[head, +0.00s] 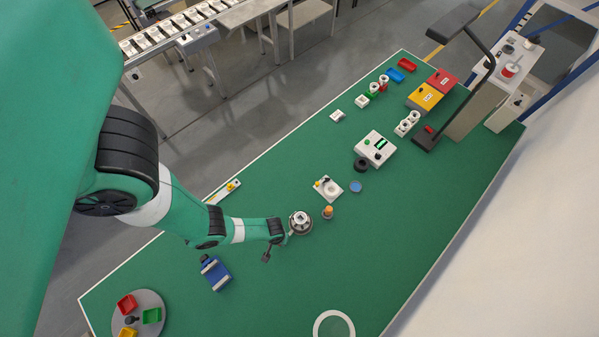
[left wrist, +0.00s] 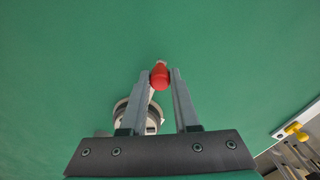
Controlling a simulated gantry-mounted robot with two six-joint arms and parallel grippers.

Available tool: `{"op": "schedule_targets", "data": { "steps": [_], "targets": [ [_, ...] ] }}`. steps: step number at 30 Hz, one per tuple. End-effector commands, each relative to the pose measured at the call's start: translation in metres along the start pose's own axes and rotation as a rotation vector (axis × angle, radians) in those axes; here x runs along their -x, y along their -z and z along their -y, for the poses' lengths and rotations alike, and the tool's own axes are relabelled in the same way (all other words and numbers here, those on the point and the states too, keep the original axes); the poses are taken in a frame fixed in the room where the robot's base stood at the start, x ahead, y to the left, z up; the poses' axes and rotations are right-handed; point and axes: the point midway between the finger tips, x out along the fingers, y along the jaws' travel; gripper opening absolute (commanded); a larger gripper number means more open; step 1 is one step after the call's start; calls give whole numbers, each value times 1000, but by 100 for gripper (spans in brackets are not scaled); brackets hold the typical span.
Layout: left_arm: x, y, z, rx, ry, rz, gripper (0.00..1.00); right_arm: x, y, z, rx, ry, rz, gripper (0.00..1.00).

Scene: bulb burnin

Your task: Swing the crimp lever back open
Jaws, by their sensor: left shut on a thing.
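My left gripper (left wrist: 160,75) is shut on the red knob (left wrist: 159,77) of the crimp lever, with a finger on each side of it. A short pale shaft (left wrist: 152,97) runs from the knob down toward the round metal crimp station (left wrist: 122,107), which is partly hidden behind the left finger. In the head view my left arm ends right beside the round crimp station (head: 300,222). The knob and fingertips are too small to make out there. My right gripper is in neither view.
An orange-topped piece (head: 328,211) stands just right of the crimp station, and a white plate with small parts (head: 327,188) lies behind it. A blue fixture (head: 215,272) is at the front left. The green bench between the fixture and white ring (head: 318,326) is clear.

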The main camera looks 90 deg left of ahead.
Motion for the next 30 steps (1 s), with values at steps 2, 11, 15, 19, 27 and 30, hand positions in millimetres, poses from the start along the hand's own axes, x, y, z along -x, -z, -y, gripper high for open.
{"op": "schedule_targets", "data": {
  "steps": [2, 11, 15, 19, 27, 30],
  "targets": [
    [0, 0, 0, 22, 0, 0, 0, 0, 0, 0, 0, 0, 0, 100],
    [0, -1, 0, 48, -1, 0, 0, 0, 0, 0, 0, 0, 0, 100],
    [0, 0, -1, 48, -1, 0, 0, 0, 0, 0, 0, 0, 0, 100],
    [0, 0, -1, 47, -2, 0, 40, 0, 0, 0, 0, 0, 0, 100],
    [0, 0, 0, 45, 0, 0, 60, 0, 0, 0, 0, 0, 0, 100],
    [0, 0, 0, 45, 0, 0, 60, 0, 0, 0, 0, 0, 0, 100]
  ]
}}
